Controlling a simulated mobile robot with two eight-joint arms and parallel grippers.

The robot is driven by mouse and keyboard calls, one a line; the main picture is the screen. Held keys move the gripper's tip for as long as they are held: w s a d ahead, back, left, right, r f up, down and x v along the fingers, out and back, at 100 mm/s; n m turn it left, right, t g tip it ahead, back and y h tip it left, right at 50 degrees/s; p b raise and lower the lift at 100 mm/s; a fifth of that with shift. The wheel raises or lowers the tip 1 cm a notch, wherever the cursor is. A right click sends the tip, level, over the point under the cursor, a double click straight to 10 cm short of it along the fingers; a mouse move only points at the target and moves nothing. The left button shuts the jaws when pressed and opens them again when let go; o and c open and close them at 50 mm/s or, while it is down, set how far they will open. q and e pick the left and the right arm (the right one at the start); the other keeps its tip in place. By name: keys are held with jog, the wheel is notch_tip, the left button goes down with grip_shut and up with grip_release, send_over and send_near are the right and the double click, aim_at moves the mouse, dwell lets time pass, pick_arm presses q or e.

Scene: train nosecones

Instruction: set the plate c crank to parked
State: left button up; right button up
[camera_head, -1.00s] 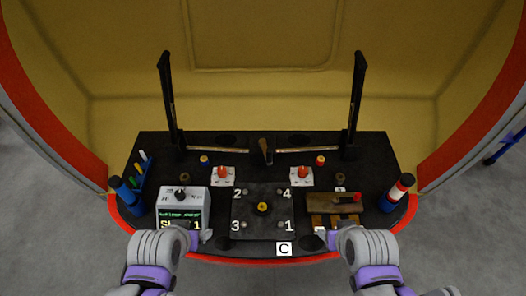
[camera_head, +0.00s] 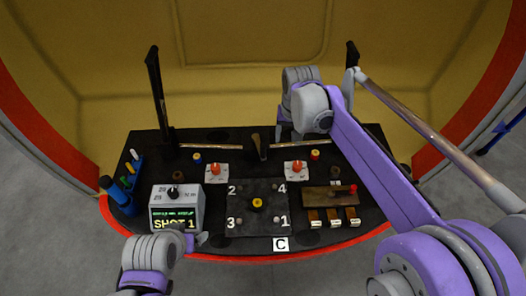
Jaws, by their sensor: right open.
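A white label C (camera_head: 281,244) sits at the front edge of the black panel. Behind it is a dark square plate (camera_head: 245,215) with corner numbers 1 to 4 and a yellow knob (camera_head: 257,203) at its centre. A dark upright lever (camera_head: 257,146) stands at the panel's back middle; I cannot tell whether it is the crank. My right gripper (camera_head: 284,128) is open, over the back of the panel right of that lever, partly hidden by its wrist. I see no contact. My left gripper (camera_head: 197,241) is by the display box; its fingers are unclear.
A grey display box (camera_head: 177,208) reads SHOT 1. Two white plates with red knobs (camera_head: 215,168) (camera_head: 296,167) lie behind the square plate. A brown switch block (camera_head: 330,196) is at right. Black posts (camera_head: 158,88) rise at the back.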

jog(key=g, duration=0.2)
send_over(263, 150)
jog(key=shift+m, duration=0.4)
jog(key=f, duration=0.4)
jog(key=w+f, duration=0.1)
jog(key=f, duration=0.1)
jog(key=shift+d+f+b, duration=0.2)
jog(key=shift+f+b, duration=0.15)
jog(key=shift+f, duration=0.05)
jog(key=shift+w+a+f, duration=0.1)
jog(key=shift+a+f, duration=0.05)
jog(key=shift+f, duration=0.1)
notch_tip(263, 150, down, 11)
jog(key=shift+r, duration=0.1)
grip_shut()
